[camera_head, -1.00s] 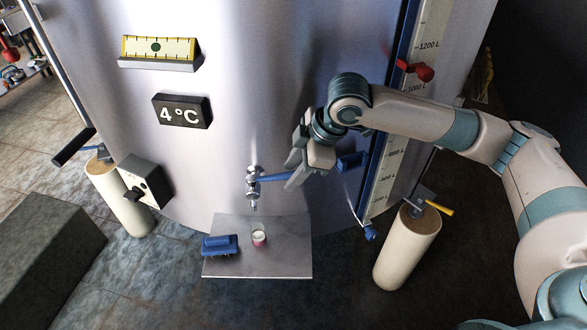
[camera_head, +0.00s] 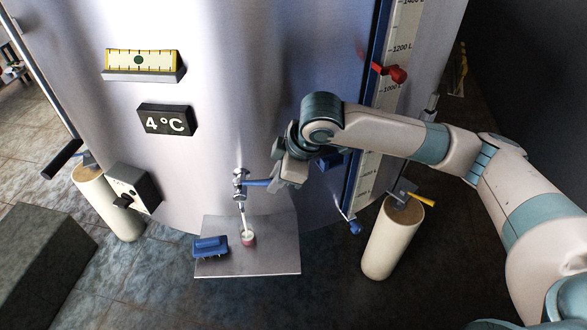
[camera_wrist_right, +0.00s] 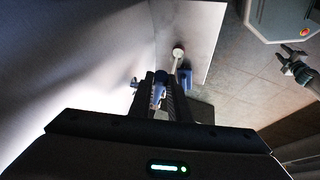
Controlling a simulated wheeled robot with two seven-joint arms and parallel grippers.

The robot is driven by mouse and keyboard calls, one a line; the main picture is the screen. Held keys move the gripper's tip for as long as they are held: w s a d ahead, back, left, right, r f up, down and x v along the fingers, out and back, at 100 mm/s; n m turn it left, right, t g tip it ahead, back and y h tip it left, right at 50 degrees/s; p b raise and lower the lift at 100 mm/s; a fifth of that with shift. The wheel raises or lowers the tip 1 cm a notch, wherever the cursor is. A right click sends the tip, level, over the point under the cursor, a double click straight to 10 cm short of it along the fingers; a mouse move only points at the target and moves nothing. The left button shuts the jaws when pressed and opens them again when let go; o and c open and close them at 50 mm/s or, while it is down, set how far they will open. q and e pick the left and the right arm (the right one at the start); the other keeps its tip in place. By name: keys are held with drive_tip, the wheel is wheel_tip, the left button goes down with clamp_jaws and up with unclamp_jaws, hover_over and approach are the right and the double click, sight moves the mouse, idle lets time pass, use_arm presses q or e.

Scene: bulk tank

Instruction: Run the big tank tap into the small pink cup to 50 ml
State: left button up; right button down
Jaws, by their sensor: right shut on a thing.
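The tap (camera_head: 240,182) is on the tank's front, with a blue lever (camera_head: 257,183) pointing right. A pale stream runs from its spout into the small pink cup (camera_head: 248,241), upright on the metal shelf (camera_head: 270,262) below. The cup's fill level cannot be read. My right gripper (camera_head: 278,180) is shut on the blue lever, its tips partly hidden by its body. In the right wrist view its dark fingers (camera_wrist_right: 166,97) close around the lever, with the cup (camera_wrist_right: 178,53) beyond. My left gripper (camera_wrist_right: 292,60) shows small in that view, fingers apart and empty.
A blue brush-like block (camera_head: 210,247) lies on the shelf left of the cup. A temperature sign (camera_head: 167,120) and a yellow gauge (camera_head: 143,63) are on the tank (camera_head: 235,70). Pale posts stand left (camera_head: 108,205) and right (camera_head: 392,238). A red marker (camera_head: 390,73) is on the level scale.

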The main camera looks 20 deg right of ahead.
drive_tip(key=shift+s+a+r, duration=0.1)
drive_tip(key=shift+s+a, duration=0.05)
drive_tip(key=shift+a, duration=0.05)
drive_tip(key=shift+d+m, duration=0.1)
drive_tip(key=shift+m, duration=0.2)
drive_tip(key=c, duration=1.6)
unclamp_jaws()
drive_tip(key=shift+c, duration=0.2)
drive_tip(key=shift+s+d+r, duration=0.15)
drive_tip(key=shift+s+r, duration=0.05)
drive_tip(key=shift+r, duration=0.3)
drive_tip(key=b+v, duration=0.3)
drive_tip(key=v, duration=1.3)
drive_tip(key=shift+s, duration=0.1)
